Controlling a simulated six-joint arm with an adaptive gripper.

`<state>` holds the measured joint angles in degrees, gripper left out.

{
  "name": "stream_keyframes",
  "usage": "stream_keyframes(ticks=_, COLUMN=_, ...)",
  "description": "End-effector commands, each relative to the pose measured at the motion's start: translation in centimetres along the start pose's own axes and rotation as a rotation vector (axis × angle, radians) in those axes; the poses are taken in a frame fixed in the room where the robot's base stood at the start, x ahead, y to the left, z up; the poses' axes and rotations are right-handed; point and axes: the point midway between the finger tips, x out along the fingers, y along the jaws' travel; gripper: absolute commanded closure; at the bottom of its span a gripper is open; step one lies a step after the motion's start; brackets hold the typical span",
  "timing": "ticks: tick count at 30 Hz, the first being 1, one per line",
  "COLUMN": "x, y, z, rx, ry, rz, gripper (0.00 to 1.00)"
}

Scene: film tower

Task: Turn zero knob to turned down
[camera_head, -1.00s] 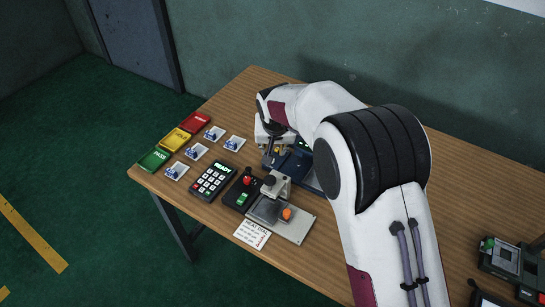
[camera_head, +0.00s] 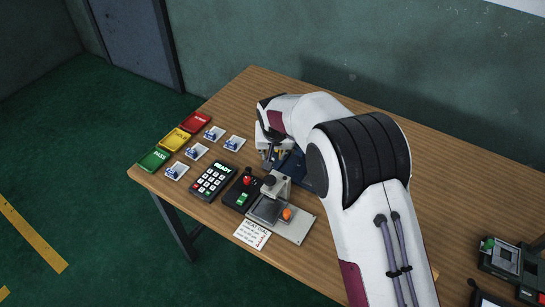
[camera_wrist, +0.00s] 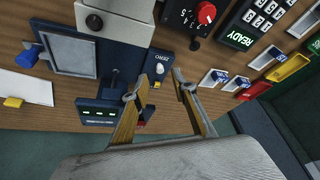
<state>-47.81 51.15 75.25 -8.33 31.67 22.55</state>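The dark blue gauge (camera_wrist: 120,60) fills the upper middle of the wrist view. A small white knob (camera_wrist: 160,68) sits on its right part, beside a short label that is too small to read surely; it looks like the zero knob. My gripper (camera_wrist: 154,85) is open, with its two tan fingers apart. The knob lies between the fingertips in the picture; I see no contact, and the depth gap is unclear. In the head view the gauge (camera_head: 292,165) is partly hidden by my arm, and my gripper (camera_head: 274,156) is over its left side.
A black box with a red knob (camera_head: 247,180), a keypad reading READY (camera_head: 213,180) and a press-like fixture with an orange knob (camera_head: 287,214) stand close in front. Red, yellow and green trays (camera_head: 177,139) and several small cards lie left. The table's back right is clear.

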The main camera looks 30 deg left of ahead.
Motion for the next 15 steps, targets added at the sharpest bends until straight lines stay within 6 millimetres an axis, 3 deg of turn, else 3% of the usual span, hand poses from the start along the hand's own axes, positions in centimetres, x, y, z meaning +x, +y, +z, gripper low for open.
stream_keyframes(ticks=6, x=2.3, y=0.0, z=0.1, rx=0.0, ry=-0.001, rz=0.0, gripper=0.73)
stream_keyframes(ticks=15, x=3.8, y=0.0, z=0.0, rx=0.0, ry=0.0, rz=0.0, gripper=0.73)
